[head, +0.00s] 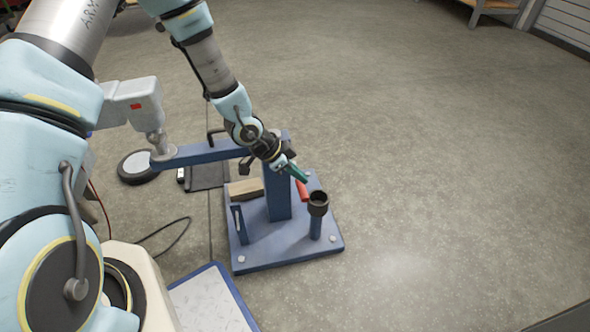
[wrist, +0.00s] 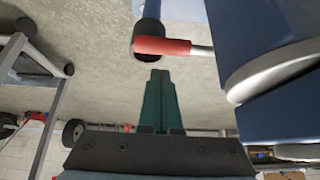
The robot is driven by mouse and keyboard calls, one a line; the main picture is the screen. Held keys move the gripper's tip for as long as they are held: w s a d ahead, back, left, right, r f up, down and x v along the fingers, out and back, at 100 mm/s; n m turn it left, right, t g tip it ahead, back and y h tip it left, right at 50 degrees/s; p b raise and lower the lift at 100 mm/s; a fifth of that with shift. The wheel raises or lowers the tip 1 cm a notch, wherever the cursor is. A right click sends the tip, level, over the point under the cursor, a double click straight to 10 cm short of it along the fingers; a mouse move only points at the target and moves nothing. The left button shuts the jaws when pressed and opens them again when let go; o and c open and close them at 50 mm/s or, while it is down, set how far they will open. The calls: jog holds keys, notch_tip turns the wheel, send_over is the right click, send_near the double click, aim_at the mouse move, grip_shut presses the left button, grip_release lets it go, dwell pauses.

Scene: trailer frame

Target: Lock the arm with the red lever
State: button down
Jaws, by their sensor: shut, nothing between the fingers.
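The red lever (head: 302,190) shows as a short red grip beside the blue post (head: 278,196) of the frame. In the wrist view the red lever (wrist: 162,46) lies across the picture just beyond my fingertips, its metal rod running right toward large blue parts (wrist: 290,50). The blue arm (head: 205,154) extends left from the top of the post. My gripper (head: 302,176) has green fingers, shut and empty, just above the lever in the head view. In the wrist view my gripper (wrist: 160,76) points at the lever with a small apparent gap; contact cannot be told.
A black cup (head: 318,198) on a short blue stand is right of the lever. The blue base plate (head: 290,248) carries a wooden block (head: 246,188). A grey device (head: 140,105) stands at the arm's left end. Floor to the right is clear.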

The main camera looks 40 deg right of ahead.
aim_at(301, 190)
jog(key=shift+a+f, duration=0.15)
jog(key=shift+f, duration=0.85)
jog(key=shift+s+a+f+b, duration=0.1)
jog(key=shift+s+f+b, duration=0.1)
jog(key=shift+f, duration=0.45)
jog(key=shift+s+a+f+b, duration=0.1)
jog(key=shift+s+f+b, duration=0.05)
jog(key=shift+f, duration=0.5)
jog(key=r+p, duration=0.2)
jog(key=s+r+p, duration=0.1)
jog(key=r, duration=0.1)
jog(key=shift+d+r+p, duration=0.1)
jog(key=shift+d+p, duration=0.2)
jog(key=s+a+p+v, duration=0.1)
jog(key=s+p+v, duration=0.1)
jog(key=v, duration=0.7)
jog(key=shift+a, duration=0.2)
jog(key=shift+r, duration=0.1)
